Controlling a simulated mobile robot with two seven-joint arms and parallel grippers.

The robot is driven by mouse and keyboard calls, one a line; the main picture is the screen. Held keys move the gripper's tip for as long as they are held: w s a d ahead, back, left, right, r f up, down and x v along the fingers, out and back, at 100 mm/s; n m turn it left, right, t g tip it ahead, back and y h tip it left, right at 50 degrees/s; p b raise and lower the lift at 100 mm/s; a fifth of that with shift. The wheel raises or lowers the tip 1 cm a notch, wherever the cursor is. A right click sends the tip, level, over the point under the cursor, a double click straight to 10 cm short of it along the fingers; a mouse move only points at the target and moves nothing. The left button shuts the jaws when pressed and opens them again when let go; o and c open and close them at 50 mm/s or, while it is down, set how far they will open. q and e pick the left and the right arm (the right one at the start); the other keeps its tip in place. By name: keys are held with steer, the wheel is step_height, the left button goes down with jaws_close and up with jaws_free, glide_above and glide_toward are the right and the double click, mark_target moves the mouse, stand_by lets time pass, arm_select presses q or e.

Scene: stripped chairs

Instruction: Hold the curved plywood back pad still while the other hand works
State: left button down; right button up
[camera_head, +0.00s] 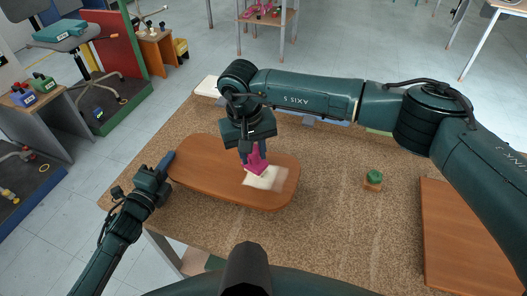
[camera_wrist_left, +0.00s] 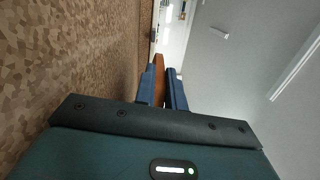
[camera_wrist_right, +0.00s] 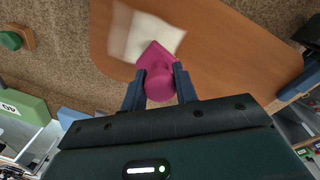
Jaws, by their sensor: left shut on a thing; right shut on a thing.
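The curved plywood back pad (camera_head: 205,170) is a brown rounded board on the speckled worktable. My left gripper (camera_head: 166,163) is shut on the pad's left edge; in the left wrist view the pad's edge (camera_wrist_left: 159,66) shows between the two blue fingers. My right gripper (camera_head: 253,157) is shut on a magenta tool (camera_head: 257,165), held over the pad's right part. In the right wrist view the tool (camera_wrist_right: 157,72) has a round grip and a flat end at a pale patch (camera_wrist_right: 140,35) on the pad. I cannot tell whether the tool touches the surface.
The worktable (camera_head: 335,225) is clear in front of the pad. A small block with a green knob (camera_head: 374,176) stands right of the pad. Another brown board (camera_head: 465,235) lies at the right. A white item (camera_head: 207,86) lies at the table's back corner. My right arm spans the back.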

steer(key=shift+w+a+f, duration=0.1)
steer(key=shift+w+a, duration=0.2)
steer(key=shift+a, duration=0.55)
steer(key=shift+w+a+r, duration=0.1)
steer(key=shift+a+r, duration=0.05)
steer(key=shift+r, duration=0.6)
steer(key=shift+w+a+r, duration=0.1)
steer(key=shift+r, duration=3.2)
step_height(320, 180, up, 5)
steer(key=shift+f, duration=0.1)
